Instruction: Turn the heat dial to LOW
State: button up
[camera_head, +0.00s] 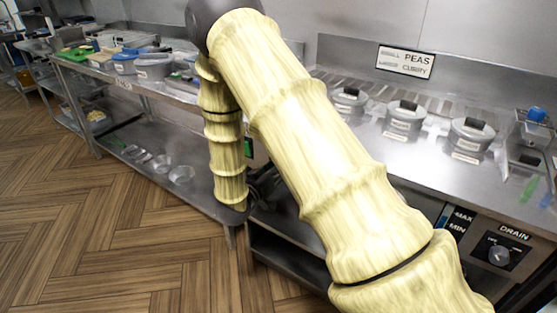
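No dial marked as heat can be made out; my arm covers much of the counter's front. A round knob (499,255) sits on a dark panel at the lower right, under the word DRAIN; its small side markings are too blurred to read surely. A MAX and MIN label (460,221) is left of it. My gripper (263,188) shows as a dark shape at the end of my pale, bamboo-like arm, near the counter front and well left of the knob. It is mostly hidden behind the arm, so its fingers are unclear.
Lidded containers (405,117) are set in the steel counter, with a PEAS sign (405,61) behind them. A blue-topped item (536,115) stands at the far right. A steel table (190,97) with tubs and a lower shelf is at left. The wooden floor (120,240) is clear.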

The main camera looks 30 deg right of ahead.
jog(key=shift+n+p, duration=0.9)
jog(key=o, duration=1)
jog(key=v, duration=1.2)
jog(key=shift+f, duration=0.1)
